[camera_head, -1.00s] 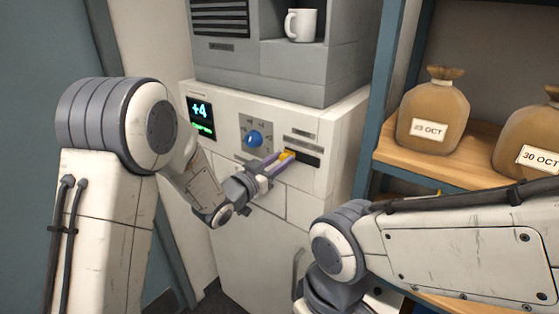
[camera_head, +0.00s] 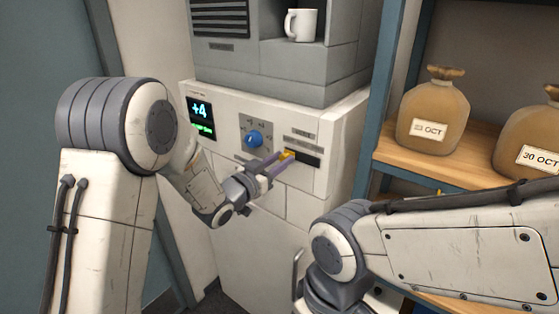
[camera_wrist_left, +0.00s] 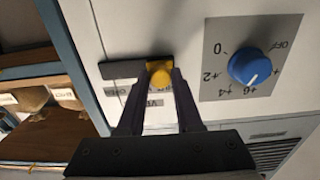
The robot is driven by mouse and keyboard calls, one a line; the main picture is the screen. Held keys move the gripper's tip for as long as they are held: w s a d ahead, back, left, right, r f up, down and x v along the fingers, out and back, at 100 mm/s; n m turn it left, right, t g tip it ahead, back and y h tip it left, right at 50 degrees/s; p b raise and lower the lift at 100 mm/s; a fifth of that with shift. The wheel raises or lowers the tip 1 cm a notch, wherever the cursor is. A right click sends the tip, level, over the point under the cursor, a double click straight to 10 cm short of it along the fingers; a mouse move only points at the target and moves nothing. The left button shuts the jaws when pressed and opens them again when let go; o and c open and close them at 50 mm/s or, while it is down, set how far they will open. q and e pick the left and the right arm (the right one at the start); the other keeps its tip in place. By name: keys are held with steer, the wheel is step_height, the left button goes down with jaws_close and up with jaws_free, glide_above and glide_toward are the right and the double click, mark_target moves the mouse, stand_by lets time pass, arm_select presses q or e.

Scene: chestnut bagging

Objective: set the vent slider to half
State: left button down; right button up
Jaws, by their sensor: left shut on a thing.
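The vent slider's yellow knob (camera_head: 287,155) sits toward the left end of its dark slot (camera_head: 306,160) on the white panel. In the left wrist view the yellow knob (camera_wrist_left: 160,77) is between my left gripper's fingers, with the dark slot (camera_wrist_left: 118,69) running off to the left. My left gripper (camera_head: 284,159) is shut on the knob; it also shows in the left wrist view (camera_wrist_left: 158,82). The lettering by the slot is too small or partly covered to read surely. My right arm is at the lower right; its gripper is out of view.
A blue dial (camera_head: 254,139) is left of the slot, and a display (camera_head: 201,117) reads +4. A white mug (camera_head: 301,25) stands in a recess above. Tied bags (camera_head: 433,112) labelled with dates stand on a wooden shelf (camera_head: 386,151) at the right.

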arm_select(q)
steer(key=shift+s+d+f+b, duration=0.1)
steer(key=shift+s+d+b, duration=0.6)
steer(key=shift+d+b, duration=0.3)
steer(key=shift+s+d, duration=0.2)
steer(key=c, duration=0.6)
jaws_free()
steer(key=shift+a, duration=0.1)
